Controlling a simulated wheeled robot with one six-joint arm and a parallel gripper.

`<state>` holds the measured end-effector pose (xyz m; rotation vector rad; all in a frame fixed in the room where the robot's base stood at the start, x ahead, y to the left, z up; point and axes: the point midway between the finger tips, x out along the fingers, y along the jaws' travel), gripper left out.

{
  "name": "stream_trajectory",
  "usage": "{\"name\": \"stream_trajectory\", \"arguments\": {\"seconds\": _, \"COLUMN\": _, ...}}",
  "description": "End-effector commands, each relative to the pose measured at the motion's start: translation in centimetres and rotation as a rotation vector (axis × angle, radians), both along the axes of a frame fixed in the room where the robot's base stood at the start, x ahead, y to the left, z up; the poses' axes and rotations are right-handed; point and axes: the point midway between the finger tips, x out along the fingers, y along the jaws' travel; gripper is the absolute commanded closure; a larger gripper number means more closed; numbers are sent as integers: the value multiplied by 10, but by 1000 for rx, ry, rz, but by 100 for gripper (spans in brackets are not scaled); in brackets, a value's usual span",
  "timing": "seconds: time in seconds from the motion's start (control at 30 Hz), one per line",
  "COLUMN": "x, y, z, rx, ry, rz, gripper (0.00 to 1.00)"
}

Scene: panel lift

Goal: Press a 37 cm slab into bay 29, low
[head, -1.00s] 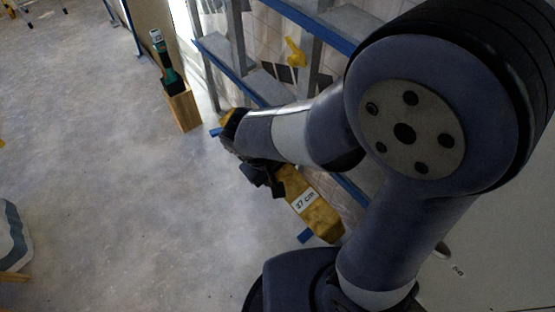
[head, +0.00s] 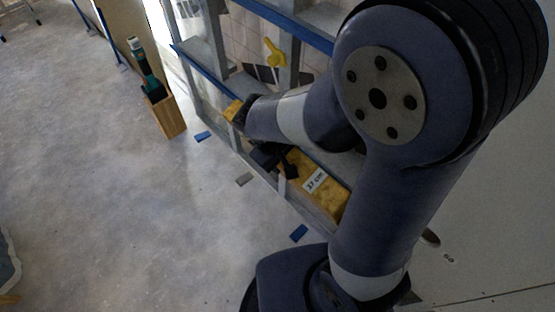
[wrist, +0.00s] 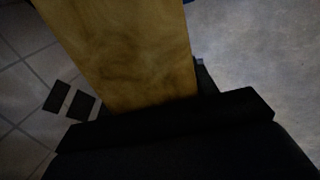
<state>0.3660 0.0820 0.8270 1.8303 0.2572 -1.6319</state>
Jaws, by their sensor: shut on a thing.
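A yellow slab (head: 324,190) with a white "37 cm" label lies low along the grey stud frame (head: 209,68) in the head view. Its far end shows beyond my arm; the middle is hidden by it. My gripper (head: 275,158) is shut on the slab, on the side facing the open floor. In the wrist view the slab (wrist: 135,50) fills the upper middle, against the dark gripper body (wrist: 170,125). The slab looks to be at or inside the bottom of a bay. How deep it sits, and the bay's number, I cannot tell.
A wooden box (head: 167,114) holding a green and black tool stands left of the frame. A yellow tool or clip (head: 274,52) is at the bay's back. Blue pieces (head: 299,233) lie on the floor. Open floor (head: 110,200) spreads left.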

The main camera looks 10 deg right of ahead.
Motion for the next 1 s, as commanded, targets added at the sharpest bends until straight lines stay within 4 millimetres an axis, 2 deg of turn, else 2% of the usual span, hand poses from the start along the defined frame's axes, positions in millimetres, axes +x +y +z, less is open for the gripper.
{"name": "stream_trajectory", "arguments": {"seconds": 1.0, "x": 48, "y": -67, "z": -7, "rx": 0, "ry": 0, "rz": -1, "gripper": 89}}
